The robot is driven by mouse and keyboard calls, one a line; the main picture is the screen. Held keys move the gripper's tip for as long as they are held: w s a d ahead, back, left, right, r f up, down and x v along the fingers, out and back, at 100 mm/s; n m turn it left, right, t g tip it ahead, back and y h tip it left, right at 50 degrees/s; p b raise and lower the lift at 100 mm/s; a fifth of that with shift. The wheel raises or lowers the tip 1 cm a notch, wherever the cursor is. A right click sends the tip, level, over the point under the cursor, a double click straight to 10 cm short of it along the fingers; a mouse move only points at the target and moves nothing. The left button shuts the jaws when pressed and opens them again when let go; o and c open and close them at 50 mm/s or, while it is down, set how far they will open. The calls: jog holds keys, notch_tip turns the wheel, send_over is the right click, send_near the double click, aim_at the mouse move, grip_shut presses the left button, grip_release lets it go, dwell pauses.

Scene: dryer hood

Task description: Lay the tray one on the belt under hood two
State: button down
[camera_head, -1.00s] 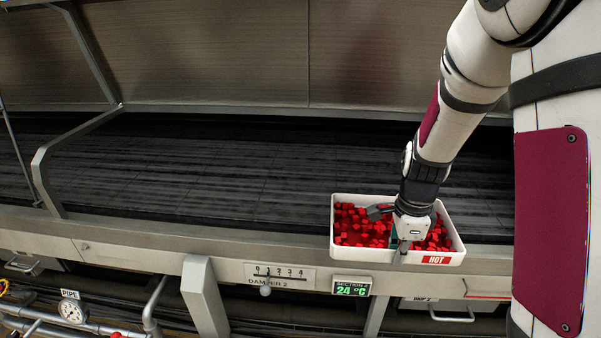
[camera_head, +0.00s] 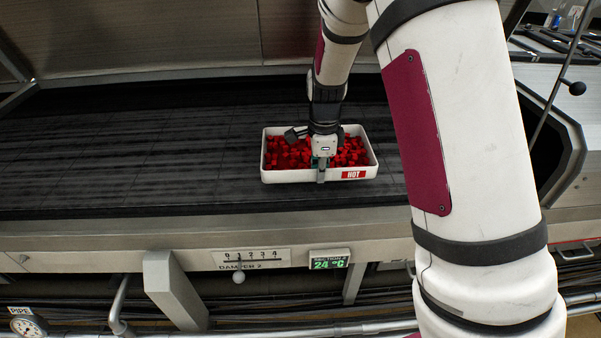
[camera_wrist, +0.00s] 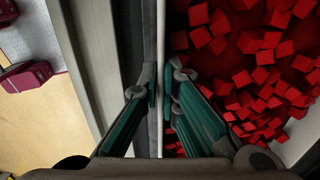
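The white tray (camera_head: 277,176) is filled with red cubes and has a red HOT label on its front wall. In the head view it is over the dark belt (camera_head: 120,160), near the belt's front edge; I cannot tell if it touches the belt. My gripper (camera_head: 321,174) is at the middle of the tray's front wall. In the wrist view my gripper (camera_wrist: 163,95) has one finger on each side of the tray's thin wall (camera_wrist: 160,40), pinching it. The cubes fill the right side of that view.
A metal rail (camera_head: 110,232) runs along the belt's front, above a DAMPER 2 scale (camera_head: 250,260) and a SECTION 2 display reading 24 °C (camera_head: 329,261). A metal hood panel (camera_head: 160,40) stands behind the belt. The belt left of the tray is clear.

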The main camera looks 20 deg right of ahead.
aim_at(304, 165)
jog(key=w+a, duration=0.1)
jog(key=w, duration=0.1)
jog(key=w+a, duration=0.2)
jog(key=shift+w+f, duration=0.15)
jog(key=shift+f, duration=0.05)
jog(key=shift+w+a+f+p, duration=0.15)
jog(key=shift+f+p, duration=0.15)
jog(key=shift+f, duration=0.6)
jog(key=shift+w+a+f+p, duration=0.15)
jog(key=shift+f+p, duration=0.15)
jog(key=shift+f, duration=0.55)
jog(key=shift+f, duration=0.1)
jog(key=c, duration=1.8)
grip_release()
jog(key=shift+s+f, duration=0.1)
